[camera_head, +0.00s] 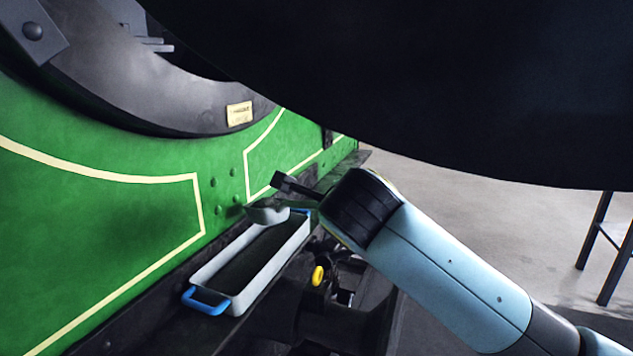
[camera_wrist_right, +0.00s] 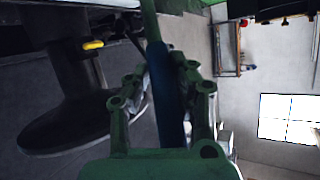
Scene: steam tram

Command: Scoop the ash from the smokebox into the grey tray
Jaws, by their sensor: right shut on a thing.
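The grey tray (camera_head: 271,268), with blue handles, sits on the ledge below the green front. Its inside is dark, and I cannot tell how much ash lies in it. A grey scoop (camera_head: 268,213) is over the tray's far end. My right gripper (camera_head: 297,188) is above that end, partly hidden by its own wrist. In the right wrist view my right gripper (camera_wrist_right: 163,75) is shut on the scoop's dark blue handle (camera_wrist_right: 170,115). The smokebox (camera_head: 140,85) shows as a dark ring at upper left. Its ash is not visible. My left gripper is not in view.
A large black round door (camera_head: 430,80) hangs open across the upper right, close above my right arm. A yellow-topped fitting (camera_head: 318,275) stands right of the tray. A dark-legged stand (camera_head: 603,250) is at the far right. The grey floor between is clear.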

